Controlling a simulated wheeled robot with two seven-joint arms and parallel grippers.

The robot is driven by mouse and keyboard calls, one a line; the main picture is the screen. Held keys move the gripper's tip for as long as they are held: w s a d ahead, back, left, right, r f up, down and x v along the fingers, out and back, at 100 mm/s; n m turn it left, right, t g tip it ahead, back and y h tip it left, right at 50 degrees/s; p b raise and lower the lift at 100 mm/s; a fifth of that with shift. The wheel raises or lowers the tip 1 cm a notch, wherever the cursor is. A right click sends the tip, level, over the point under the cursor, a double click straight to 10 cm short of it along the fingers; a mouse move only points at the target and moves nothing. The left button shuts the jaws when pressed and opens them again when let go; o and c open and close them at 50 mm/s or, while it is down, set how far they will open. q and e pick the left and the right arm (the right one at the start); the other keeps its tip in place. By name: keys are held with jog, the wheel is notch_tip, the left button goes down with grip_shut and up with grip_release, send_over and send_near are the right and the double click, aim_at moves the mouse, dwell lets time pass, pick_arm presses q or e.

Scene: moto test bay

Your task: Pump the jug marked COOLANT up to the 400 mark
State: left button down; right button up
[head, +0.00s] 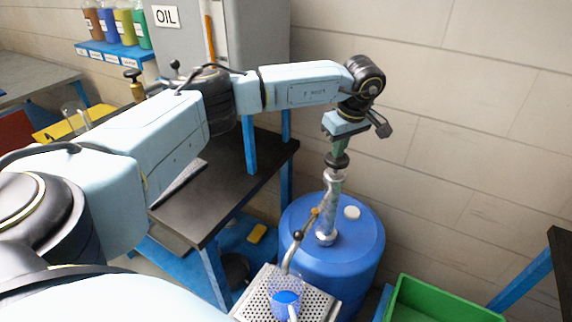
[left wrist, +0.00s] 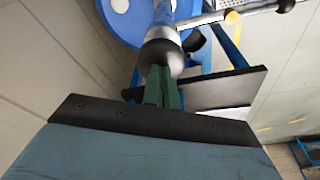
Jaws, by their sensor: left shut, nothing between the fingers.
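A clear jug (head: 286,303) with blue liquid in its lower part stands on a perforated metal tray, cut off by the bottom edge. Its label and marks are unreadable. A metal pump (head: 329,208) stands upright on the blue drum (head: 356,256); its curved spout (head: 289,259) hangs over the jug. My left gripper (head: 337,147) points down at the dark rounded knob (head: 337,161) on top of the pump. In the left wrist view its green fingers (left wrist: 161,86) are shut, with tips at the knob (left wrist: 161,55); I cannot tell whether they touch. My right gripper is out of view.
A green crate (head: 440,303) is right of the drum. A dark-topped workbench (head: 240,180) with blue legs is left of it, beneath my left arm. A grey cabinet marked OIL (head: 188,35) stands behind, beside several coloured bottles (head: 123,27). The wall (head: 460,130) is close behind the pump.

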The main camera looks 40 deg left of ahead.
pick_arm(q)
jog(key=shift+r+p, duration=2)
jog(key=shift+r, duration=0.85)
jog(key=shift+f, duration=0.1)
jog(key=shift+f+b, duration=1.8)
jog(key=shift+f, duration=1.9)
jog(key=shift+r+p, duration=2.5)
jog(key=shift+r, duration=1.35)
jog(key=shift+f, duration=0.15)
